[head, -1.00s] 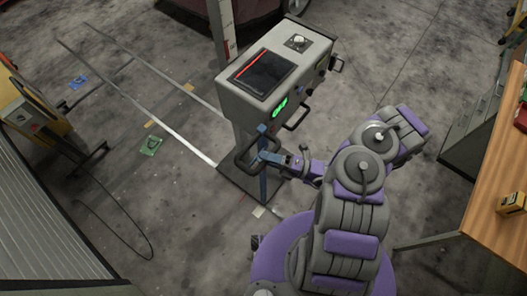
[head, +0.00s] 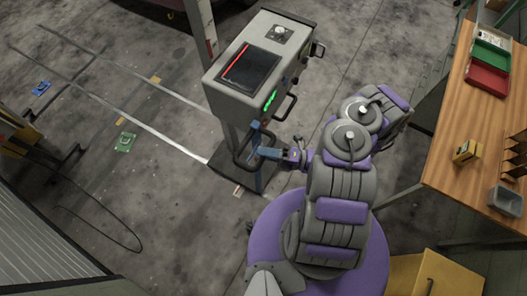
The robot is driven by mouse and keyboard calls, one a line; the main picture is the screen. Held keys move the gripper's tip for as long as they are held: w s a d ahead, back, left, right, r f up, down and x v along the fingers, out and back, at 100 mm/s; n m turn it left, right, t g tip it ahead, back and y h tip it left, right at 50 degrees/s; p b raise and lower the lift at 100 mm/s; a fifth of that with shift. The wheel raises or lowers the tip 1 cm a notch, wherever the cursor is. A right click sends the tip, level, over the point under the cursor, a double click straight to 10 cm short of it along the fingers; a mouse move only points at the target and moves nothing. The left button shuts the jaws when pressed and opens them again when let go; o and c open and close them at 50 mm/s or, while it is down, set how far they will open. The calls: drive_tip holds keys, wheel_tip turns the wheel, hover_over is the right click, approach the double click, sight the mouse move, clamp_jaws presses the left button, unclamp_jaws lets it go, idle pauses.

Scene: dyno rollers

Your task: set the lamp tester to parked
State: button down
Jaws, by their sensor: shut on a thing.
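The lamp tester is a grey box (head: 232,101) on a post and a dark base plate (head: 222,172), at the upper middle of the head view. Its sloped top has a black screen (head: 250,67) with a red line and a pale knob (head: 280,31). A green display (head: 270,102) glows on its near side. Black bar handles stick out from it. My gripper (head: 262,151) is shut on the lower black handle (head: 240,157), beside the post. The fingers partly hide the handle.
A wooden bench (head: 455,165) with trays (head: 487,75) stands at right. A grey shutter-like panel (head: 40,245) fills the lower left, with a cable (head: 110,235) on the floor nearby.

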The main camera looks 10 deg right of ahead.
drive_tip(key=shift+f, duration=0.25)
drive_tip(key=c, duration=1.3)
unclamp_jaws()
drive_tip(key=shift+d, duration=0.1)
drive_tip(key=o, duration=0.3)
drive_tip(key=shift+s+d, duration=0.1)
drive_tip(key=shift+d, duration=0.1)
drive_tip(key=shift+o, duration=0.2)
drive_tip(key=shift+d+r, duration=0.15)
drive_tip(key=shift+d, duration=0.05)
drive_tip(key=v, duration=1.7)
drive_tip(key=shift+d, duration=0.2)
drive_tip(key=shift+d, duration=0.15)
